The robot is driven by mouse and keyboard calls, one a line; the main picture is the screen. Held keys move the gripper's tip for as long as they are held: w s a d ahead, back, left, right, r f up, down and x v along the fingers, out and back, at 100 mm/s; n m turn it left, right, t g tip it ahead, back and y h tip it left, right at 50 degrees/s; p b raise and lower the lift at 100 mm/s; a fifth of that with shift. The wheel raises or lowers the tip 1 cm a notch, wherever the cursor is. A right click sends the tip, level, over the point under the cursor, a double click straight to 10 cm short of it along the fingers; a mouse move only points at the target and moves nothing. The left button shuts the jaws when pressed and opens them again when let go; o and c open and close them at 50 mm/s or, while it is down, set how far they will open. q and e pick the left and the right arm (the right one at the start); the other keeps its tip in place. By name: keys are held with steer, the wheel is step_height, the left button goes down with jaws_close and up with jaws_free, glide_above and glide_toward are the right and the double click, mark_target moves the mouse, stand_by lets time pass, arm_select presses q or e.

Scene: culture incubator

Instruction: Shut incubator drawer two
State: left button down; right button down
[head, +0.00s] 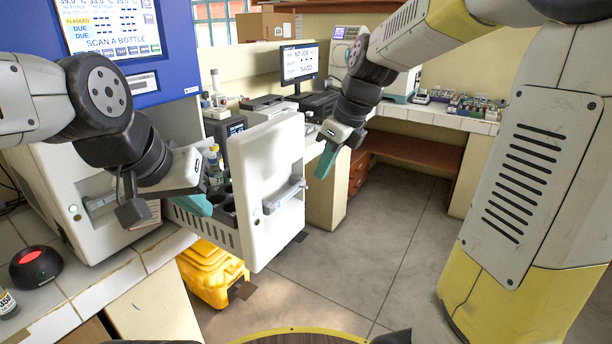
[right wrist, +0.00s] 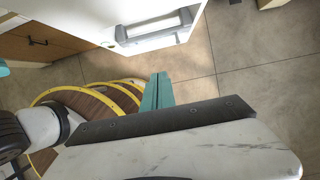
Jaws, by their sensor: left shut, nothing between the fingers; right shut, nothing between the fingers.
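An incubator drawer stands pulled out, its white front (head: 268,180) facing right with a grey handle (head: 288,196). Its dark slotted rack (head: 205,226) shows behind the front, with a bottle (head: 214,160) in it. No drawer number is readable. My left gripper (head: 196,205) is shut and empty beside the rack, behind the drawer front. My right gripper (head: 325,161) is shut and empty, to the right of the front and apart from it. In the right wrist view its shut fingers (right wrist: 157,92) are below the drawer handle (right wrist: 150,32).
Another white front with a handle (head: 98,206) is at the left under the blue screen panel (head: 178,55). A yellow case (head: 210,272) lies on the floor beneath the open drawer. A black device with a red top (head: 35,266) sits on the tiled counter. Floor right of the drawer is clear.

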mark_target(296, 190)
steer(key=shift+w+a+f, duration=0.7)
steer(key=shift+a+f, duration=0.3)
steer(key=shift+f, duration=0.4)
steer(key=shift+w+a+f, duration=0.75)
steer(key=shift+a+f, duration=0.3)
steer(key=shift+f, duration=0.4)
steer(key=shift+w+a+f, duration=0.7)
steer(key=shift+a+f, duration=0.3)
steer(key=shift+f, duration=0.4)
